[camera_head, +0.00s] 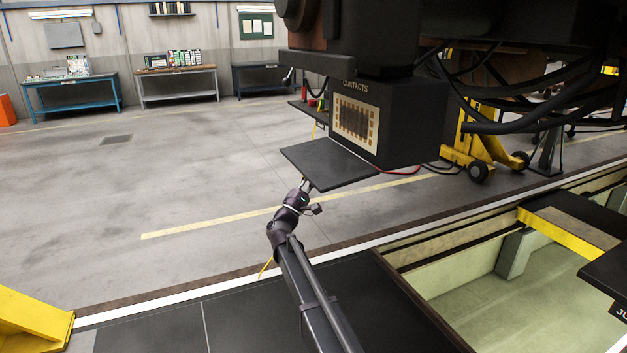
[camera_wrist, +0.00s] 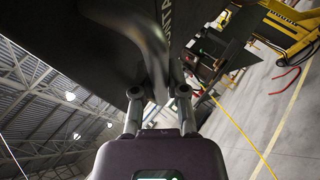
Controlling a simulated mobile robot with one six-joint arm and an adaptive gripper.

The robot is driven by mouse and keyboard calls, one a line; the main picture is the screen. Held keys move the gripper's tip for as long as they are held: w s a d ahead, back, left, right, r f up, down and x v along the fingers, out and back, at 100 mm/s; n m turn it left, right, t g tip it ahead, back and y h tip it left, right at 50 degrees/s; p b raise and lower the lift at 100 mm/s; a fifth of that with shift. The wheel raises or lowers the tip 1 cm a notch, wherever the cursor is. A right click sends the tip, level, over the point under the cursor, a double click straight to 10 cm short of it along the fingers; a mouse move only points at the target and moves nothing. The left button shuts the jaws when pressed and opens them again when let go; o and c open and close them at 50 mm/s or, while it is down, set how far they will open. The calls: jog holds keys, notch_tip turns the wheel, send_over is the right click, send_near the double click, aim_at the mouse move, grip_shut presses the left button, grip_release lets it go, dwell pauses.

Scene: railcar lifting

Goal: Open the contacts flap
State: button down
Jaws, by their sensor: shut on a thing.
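The contacts flap (camera_head: 330,161) is a flat dark plate. It hangs out from the lower edge of the dark contacts box (camera_head: 405,122), close to level, so the box front is uncovered. A pale panel with rows of contacts (camera_head: 356,122) shows there under the word CONTACTS. My gripper (camera_head: 306,184) is at the flap's near outer edge, shut on it from below. In the wrist view the fingers (camera_wrist: 158,92) close on a dark part in front of the lettered box; the exact grip is partly hidden.
The railcar underside with thick black hoses (camera_head: 540,105) is at upper right. A yellow wheeled jack (camera_head: 480,145) stands behind the box. An open pit (camera_head: 480,290) lies at lower right. Workbenches (camera_head: 178,85) line the far wall.

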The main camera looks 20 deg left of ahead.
jog(key=shift+s+a, duration=0.1)
jog(key=shift+a, duration=0.05)
jog(key=c, duration=0.6)
grip_release()
jog(key=shift+f, duration=0.1)
jog(key=shift+c, duration=0.2)
jog(key=shift+f, duration=0.15)
jog(key=s+d+f+b, duration=0.2)
jog(key=f+b, duration=0.5)
jog(key=s+d+f+b, duration=0.2)
jog(key=f+b, duration=0.5)
jog(key=shift+s+f+b, duration=0.2)
jog(key=shift+s+b, duration=0.05)
jog(key=shift+b, duration=0.1)
dwell(1.1)
dwell(0.5)
